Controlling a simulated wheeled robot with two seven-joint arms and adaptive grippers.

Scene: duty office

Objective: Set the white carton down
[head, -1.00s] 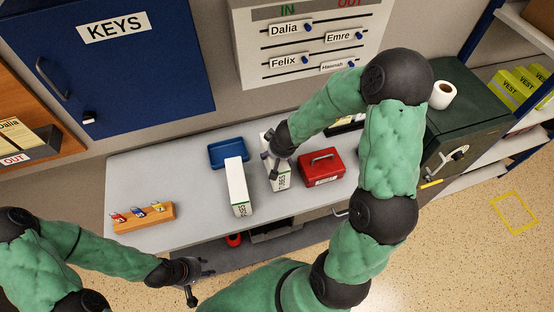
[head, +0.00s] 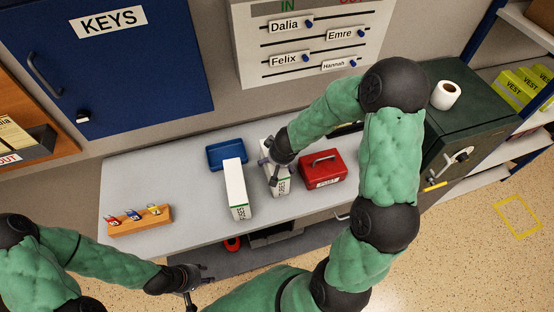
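Two white cartons show on the grey counter (head: 178,180). One white carton (head: 234,180) stands clear of my grippers, with a green-edged label on its front end. The other white carton (head: 281,182) is to its right, under my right gripper (head: 269,171). The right fingers are at this carton's top and left side. They and the wrist hide part of it, and I cannot tell whether they press on it or whether its base touches the counter. My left gripper (head: 198,286) is open and empty, in front of the counter's edge.
A red cash box (head: 322,170) is close to the right of the gripper's carton. A blue tray (head: 228,154) lies behind the left carton. A wooden key rack (head: 140,220) is at the counter's left. A green safe (head: 470,115) stands at the right. The counter between rack and cartons is clear.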

